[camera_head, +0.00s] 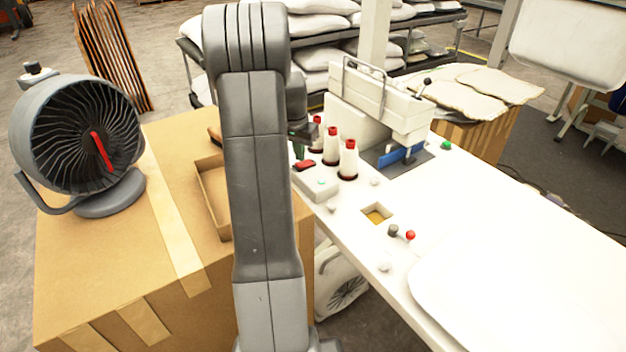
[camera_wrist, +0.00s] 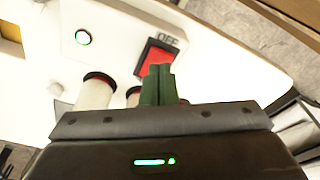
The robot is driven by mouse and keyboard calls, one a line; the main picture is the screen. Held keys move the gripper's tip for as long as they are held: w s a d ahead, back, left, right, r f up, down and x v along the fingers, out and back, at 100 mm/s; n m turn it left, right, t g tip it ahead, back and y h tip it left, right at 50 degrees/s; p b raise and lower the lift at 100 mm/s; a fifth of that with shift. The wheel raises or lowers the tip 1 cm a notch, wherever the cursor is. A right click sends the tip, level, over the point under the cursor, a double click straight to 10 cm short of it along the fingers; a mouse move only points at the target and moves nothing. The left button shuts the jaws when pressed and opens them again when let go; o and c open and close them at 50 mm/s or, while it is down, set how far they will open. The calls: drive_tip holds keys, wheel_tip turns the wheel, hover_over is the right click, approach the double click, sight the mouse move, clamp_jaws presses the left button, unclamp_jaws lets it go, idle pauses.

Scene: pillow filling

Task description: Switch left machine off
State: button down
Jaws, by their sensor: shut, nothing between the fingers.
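The white machine (camera_head: 385,105) stands on the long white table. Its control box (camera_head: 322,187) is on the table's near left corner and also shows in the wrist view (camera_wrist: 120,42). A red switch (camera_head: 305,165) sits on the box; in the wrist view the red switch (camera_wrist: 157,58) is beside the word OFF, and a green-lit round button (camera_wrist: 83,37) is to its left. My gripper (camera_wrist: 158,70) is shut and empty, its green fingertips overlapping the switch's lower part. I cannot tell whether they touch it. In the head view my arm hides part of the gripper.
Several red-topped white spools (camera_head: 348,160) stand right beside the control box. A cardboard box (camera_head: 110,270) with a round grey fan (camera_head: 75,135) stands at left. Red and black knobs (camera_head: 410,235) rise from the table. The table's right part is mostly clear.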

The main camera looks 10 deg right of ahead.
drive_tip(key=shift+f+b, duration=0.5)
drive_tip(key=shift+f, duration=0.3)
idle(0.4)
drive_tip(key=shift+r+p, duration=2.4)
drive_tip(key=shift+r, duration=1.15)
drive_tip(key=shift+f, duration=0.15)
wheel_tip(320, 180, down, 7)
drive_tip(key=b, duration=0.5)
drive_tip(key=shift+r, duration=0.2)
